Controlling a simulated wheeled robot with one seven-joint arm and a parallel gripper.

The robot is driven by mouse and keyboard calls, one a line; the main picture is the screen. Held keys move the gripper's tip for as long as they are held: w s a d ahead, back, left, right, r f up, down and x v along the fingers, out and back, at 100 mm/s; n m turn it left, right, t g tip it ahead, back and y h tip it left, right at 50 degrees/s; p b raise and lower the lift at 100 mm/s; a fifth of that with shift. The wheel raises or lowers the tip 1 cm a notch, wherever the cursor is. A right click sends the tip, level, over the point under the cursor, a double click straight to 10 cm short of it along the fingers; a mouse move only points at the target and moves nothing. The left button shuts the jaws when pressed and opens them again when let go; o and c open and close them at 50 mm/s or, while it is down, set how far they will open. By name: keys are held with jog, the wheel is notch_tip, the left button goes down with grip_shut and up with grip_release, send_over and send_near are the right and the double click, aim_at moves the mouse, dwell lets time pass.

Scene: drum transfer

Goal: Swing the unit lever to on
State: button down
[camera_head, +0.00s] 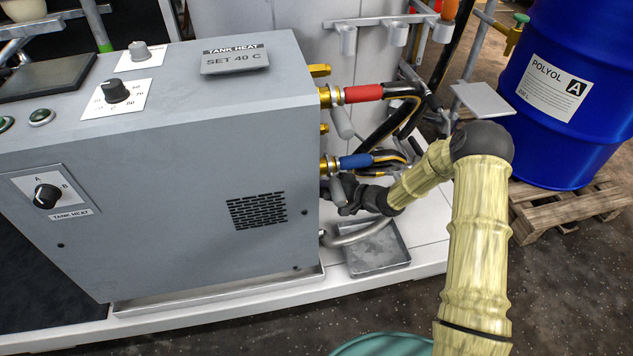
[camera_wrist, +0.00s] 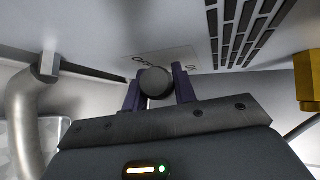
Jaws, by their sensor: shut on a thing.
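The unit is the big grey cabinet (camera_head: 190,185), filling the left half of the head view. My gripper (camera_head: 345,196) is at the cabinet's right side, below the blue-sleeved hose, partly hidden in shadow. In the wrist view its two dark purple fingers (camera_wrist: 157,84) are closed on either side of the lever, whose round dark grey end (camera_wrist: 154,82) faces the camera. Behind it is a pale label plate (camera_wrist: 178,62) on the grey panel. "OFF" is partly readable left of the lever end; the lettering at its right is mostly hidden. I cannot tell the lever's exact angle.
Red (camera_head: 363,93) and blue (camera_head: 355,161) hose sleeves stick out from the cabinet above my gripper. A grey tray (camera_head: 376,250) lies below. A bent grey pipe (camera_wrist: 25,115) is at left in the wrist view, a brass fitting (camera_wrist: 308,80) at right. A blue drum (camera_head: 575,95) stands on a pallet.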

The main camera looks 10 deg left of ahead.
jog(key=shift+w+r+m+g+h+p, duration=0.1)
jog(key=shift+r+m+g+h+p, duration=0.4)
jog(key=shift+p, duration=1.8)
jog(key=shift+r+p, duration=0.2)
jog(key=shift+p, duration=0.3)
jog(key=shift+w+p, duration=0.1)
jog(key=shift+p, duration=0.9)
jog(key=shift+w+a+p, duration=0.1)
jog(key=shift+p, duration=0.2)
jog(key=shift+w, duration=0.1)
jog(key=c, duration=1.1)
grip_release()
